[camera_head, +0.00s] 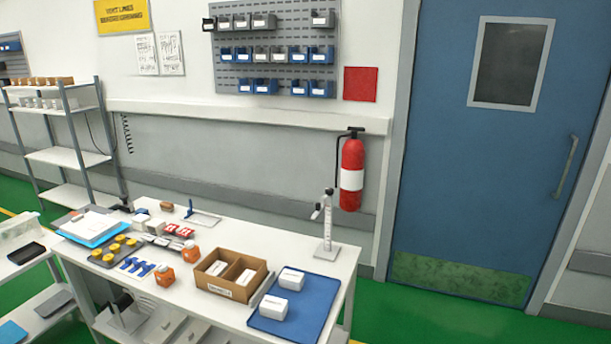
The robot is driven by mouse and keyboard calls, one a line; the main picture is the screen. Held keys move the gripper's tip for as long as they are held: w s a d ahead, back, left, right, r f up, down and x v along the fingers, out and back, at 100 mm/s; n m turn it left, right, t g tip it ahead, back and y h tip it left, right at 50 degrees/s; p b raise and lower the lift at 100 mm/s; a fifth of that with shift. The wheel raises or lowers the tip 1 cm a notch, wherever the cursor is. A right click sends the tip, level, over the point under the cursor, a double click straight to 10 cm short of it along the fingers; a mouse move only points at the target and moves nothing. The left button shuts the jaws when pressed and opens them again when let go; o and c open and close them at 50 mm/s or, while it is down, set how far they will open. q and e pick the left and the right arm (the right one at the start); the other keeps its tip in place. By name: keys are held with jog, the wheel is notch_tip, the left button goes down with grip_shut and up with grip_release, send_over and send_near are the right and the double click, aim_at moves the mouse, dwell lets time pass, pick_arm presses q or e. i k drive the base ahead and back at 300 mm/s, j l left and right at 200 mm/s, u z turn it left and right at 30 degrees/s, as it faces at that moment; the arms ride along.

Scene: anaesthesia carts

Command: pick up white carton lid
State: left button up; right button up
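Two small white cartons, a far one (291,279) and a near one (273,307), sit on a blue mat (318,290) at the right end of the white table. I cannot tell which white piece is the carton lid, or whether it is separate from a carton. To their left, a brown divided box (226,289) with a label on its front holds white pieces (217,268) in its compartments. Neither of my grippers is in view.
A stand with a white column (328,225) rises behind the mat. Orange bottles (165,276), blue clips (137,267), a grey tray of yellow-capped jars (110,254) and a blue tray (93,229) crowd the left side. Some bare tabletop (265,243) lies behind the brown box.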

aim_at(90, 227)
jog(key=u, duration=1.3)
jog(key=i+j+z, duration=0.15)
jog(key=i+j, duration=0.35)
